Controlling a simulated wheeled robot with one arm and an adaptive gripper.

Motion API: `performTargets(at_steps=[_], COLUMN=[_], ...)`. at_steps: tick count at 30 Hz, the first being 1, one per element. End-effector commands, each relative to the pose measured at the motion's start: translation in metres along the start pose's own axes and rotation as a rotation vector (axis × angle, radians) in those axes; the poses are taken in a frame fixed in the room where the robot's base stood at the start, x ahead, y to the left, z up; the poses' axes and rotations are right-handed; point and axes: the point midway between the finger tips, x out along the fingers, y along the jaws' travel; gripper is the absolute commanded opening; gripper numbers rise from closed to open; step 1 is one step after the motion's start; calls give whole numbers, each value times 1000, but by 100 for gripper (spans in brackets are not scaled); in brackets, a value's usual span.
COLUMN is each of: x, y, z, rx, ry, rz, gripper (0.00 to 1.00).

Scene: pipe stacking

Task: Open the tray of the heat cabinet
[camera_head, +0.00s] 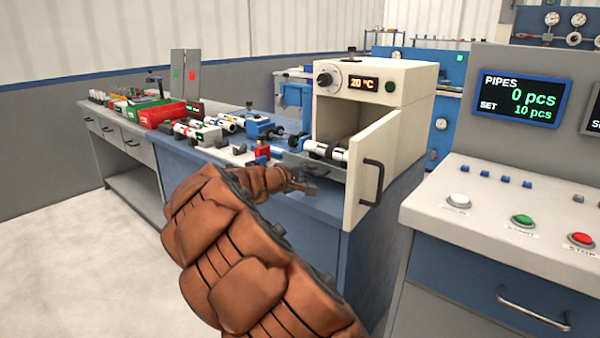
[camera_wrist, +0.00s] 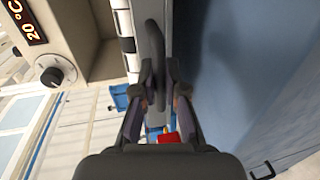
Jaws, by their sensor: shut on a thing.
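The heat cabinet (camera_head: 405,85) is a cream box on the blue bench. Its door (camera_head: 368,165) is swung open to the right, with a dark handle (camera_head: 374,180). The grey tray (camera_head: 322,168) shows low at the cabinet's opening, partly hidden. A white and black pipe (camera_head: 325,151) lies at the opening, above the tray. My gripper (camera_head: 306,186) is in front of the tray. In the wrist view my gripper (camera_wrist: 157,92) is shut on the dark tray handle (camera_wrist: 157,45), with the pipe (camera_wrist: 124,25) alongside it.
The open door stands just right of my gripper. A control desk (camera_head: 500,200) stands at the right. Red bins (camera_head: 158,114), pipes (camera_head: 198,131) and a blue vise (camera_head: 260,127) occupy the bench to the left. The floor (camera_head: 90,260) at the left is clear.

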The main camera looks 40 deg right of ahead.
Motion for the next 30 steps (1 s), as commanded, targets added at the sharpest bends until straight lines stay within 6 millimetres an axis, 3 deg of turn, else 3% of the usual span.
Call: performTargets(at_steps=[17, 18, 24, 30], x=[-2, -2, -2, -2], y=[-1, -1, 0, 0], z=[8, 8, 8, 8], rx=[3, 3, 3, 4], ry=[-18, -18, -18, -19], rz=[0, 0, 0, 0], gripper=[0, 14, 35, 37])
